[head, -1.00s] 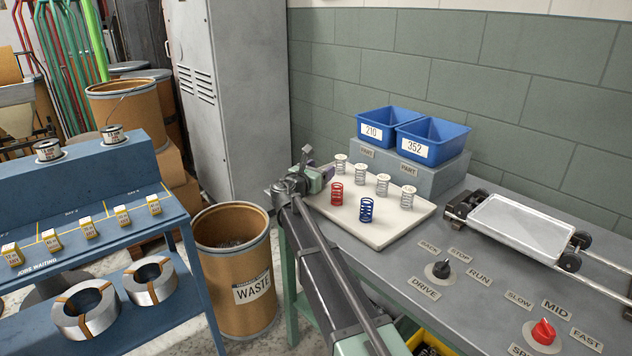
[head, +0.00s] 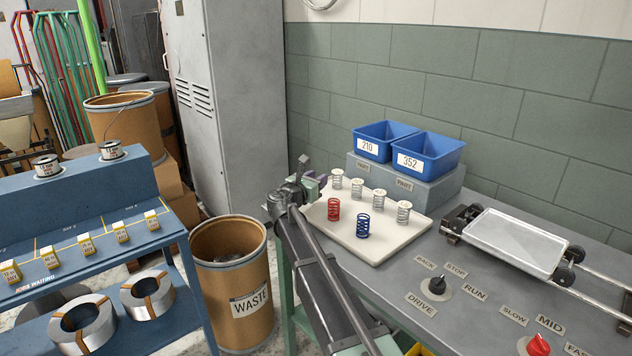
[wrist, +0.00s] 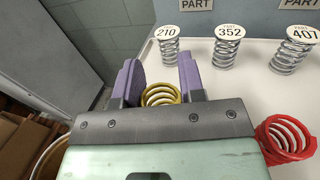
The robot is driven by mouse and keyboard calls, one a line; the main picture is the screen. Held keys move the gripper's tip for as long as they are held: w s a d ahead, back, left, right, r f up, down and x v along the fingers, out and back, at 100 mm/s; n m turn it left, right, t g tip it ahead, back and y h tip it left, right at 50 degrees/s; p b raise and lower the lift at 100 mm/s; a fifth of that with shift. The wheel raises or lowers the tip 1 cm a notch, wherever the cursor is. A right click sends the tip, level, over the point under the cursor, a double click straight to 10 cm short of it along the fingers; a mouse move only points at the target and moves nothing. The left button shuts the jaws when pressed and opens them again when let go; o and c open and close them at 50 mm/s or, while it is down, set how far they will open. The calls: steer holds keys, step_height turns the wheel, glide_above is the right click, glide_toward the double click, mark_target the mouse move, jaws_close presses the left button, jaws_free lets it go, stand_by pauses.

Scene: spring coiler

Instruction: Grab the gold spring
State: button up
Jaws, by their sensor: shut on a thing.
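The gold spring (wrist: 162,95) stands between the two purple finger pads of my gripper (wrist: 159,80) in the wrist view. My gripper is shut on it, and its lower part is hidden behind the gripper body. In the head view my gripper (head: 313,184) is at the left back corner of the white tray (head: 395,241), and the gold spring is hidden there. A red spring (head: 334,209) stands just right of my gripper and also shows in the wrist view (wrist: 286,138). A blue spring (head: 363,223) stands farther right on the tray.
Several silver springs (head: 379,200) with white tops stand along the tray's back side; labels 210, 352 and 407 show in the wrist view. Two blue bins (head: 428,160) sit on a grey block behind. A waste drum (head: 235,320) stands left of the bench.

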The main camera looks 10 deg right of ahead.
step_height(320, 180, up, 18)
steer(key=p, duration=1.6)
steer(key=shift+p, duration=0.4)
